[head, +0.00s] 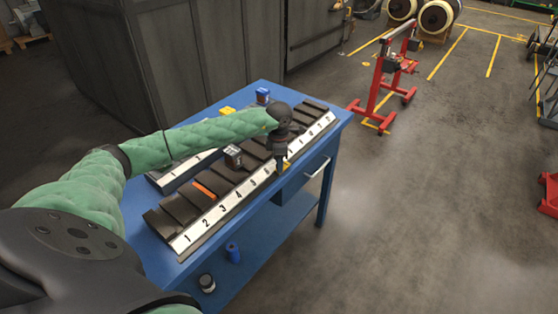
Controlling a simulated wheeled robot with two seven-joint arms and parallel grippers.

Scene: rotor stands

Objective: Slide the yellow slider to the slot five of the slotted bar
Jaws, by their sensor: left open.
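The slotted bar (224,206) lies along the near edge of the blue table, with black slots and a white numbered strip. Numbers 1 to 6 are readable on it, and those just past 6 are hidden by my gripper. A small yellow piece, which looks like the yellow slider (286,167), shows at the strip just beyond number 6, partly hidden. My left gripper (280,168) points down there, open, with its fingertips at or beside the yellow piece; I cannot tell whether they touch it. My right gripper is not in view.
An orange bar (204,190) sits on the slotted bar near its low numbers. A second numbered bar lies behind, partly under my arm, with a yellow block (228,110) near it.

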